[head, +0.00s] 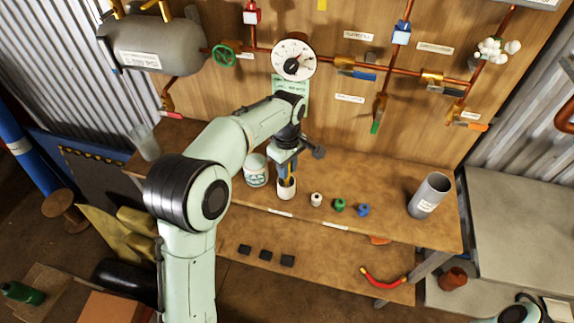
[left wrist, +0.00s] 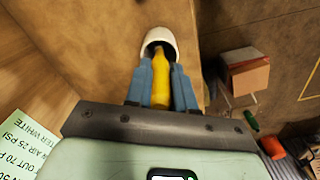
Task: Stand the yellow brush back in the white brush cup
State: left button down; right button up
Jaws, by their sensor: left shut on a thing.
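My left gripper (head: 287,174) is over the bench, pointing down, and is shut on the yellow brush. The yellow brush (left wrist: 160,82) lies between the two blue-grey fingers in the left wrist view, its far end at the dark mouth of the white brush cup (left wrist: 159,37). The white brush cup (head: 286,190) stands upright on the bench near its front edge, directly below the gripper. The brush's end appears to be inside the rim; how deep it sits is hidden. My right gripper is not in view.
A white labelled tub (head: 256,172) stands close left of the cup. White, green (head: 339,205) and blue small fittings stand to its right. A grey cylinder (head: 429,195) is at the bench's right end. The pipe board with gauge (head: 293,60) rises behind.

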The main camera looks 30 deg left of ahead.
pick_arm(q)
jog(key=c, duration=0.9)
grip_release()
notch_tip(320, 180, up, 13)
jog(key=shift+r+p, duration=0.2)
jog(key=shift+p, duration=1.05)
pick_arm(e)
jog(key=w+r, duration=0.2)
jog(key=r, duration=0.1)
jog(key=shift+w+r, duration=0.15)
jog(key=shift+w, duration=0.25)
